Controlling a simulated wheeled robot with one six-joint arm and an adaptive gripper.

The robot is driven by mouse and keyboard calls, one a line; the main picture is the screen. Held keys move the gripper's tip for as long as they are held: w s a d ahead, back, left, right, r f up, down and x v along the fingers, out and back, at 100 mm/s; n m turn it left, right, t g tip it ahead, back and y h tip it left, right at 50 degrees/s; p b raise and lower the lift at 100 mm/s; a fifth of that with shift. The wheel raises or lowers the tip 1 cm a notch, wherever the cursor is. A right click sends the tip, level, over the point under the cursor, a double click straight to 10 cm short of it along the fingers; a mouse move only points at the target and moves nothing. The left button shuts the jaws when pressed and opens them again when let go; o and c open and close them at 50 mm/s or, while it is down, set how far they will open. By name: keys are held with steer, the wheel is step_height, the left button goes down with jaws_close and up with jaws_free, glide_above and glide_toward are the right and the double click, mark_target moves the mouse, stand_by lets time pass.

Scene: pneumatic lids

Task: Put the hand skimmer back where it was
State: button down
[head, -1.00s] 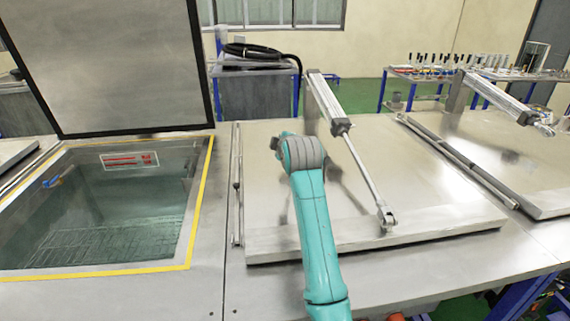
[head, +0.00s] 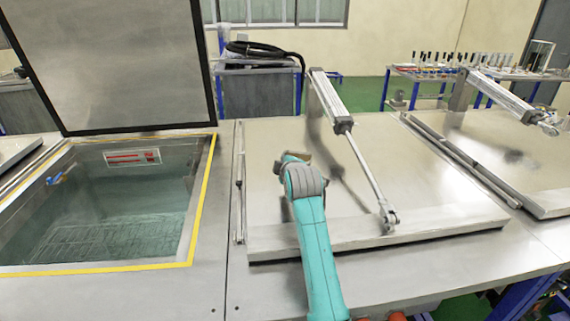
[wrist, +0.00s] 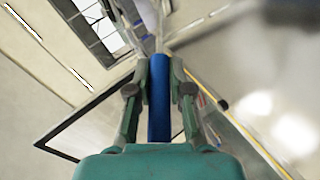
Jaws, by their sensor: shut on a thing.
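The hand skimmer (wrist: 159,110) shows in the wrist view as a blue handle running up the middle of the picture. My gripper (wrist: 160,72) is shut on this handle, with one green finger on each side. A thin pale part seems to continue beyond the fingers, but the skimmer's far end cannot be made out. In the head view my teal arm reaches over the closed lid right of the open tank. My gripper and the skimmer are hidden behind the arm there.
The open tank (head: 205,205) with a yellow rim and clear liquid is at left, its lid (head: 110,65) raised. A closed steel lid (head: 440,200) with a pneumatic cylinder (head: 331,100) lies right of it. A cart (head: 258,95) with a black hose and a tool table (head: 455,77) stand behind.

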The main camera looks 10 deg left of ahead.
steer(key=c, duration=1.1)
jaws_free()
steer(key=shift+o, duration=0.2)
steer(key=shift+r, duration=0.15)
steer(key=v, duration=1.2)
steer(key=shift+s, duration=0.15)
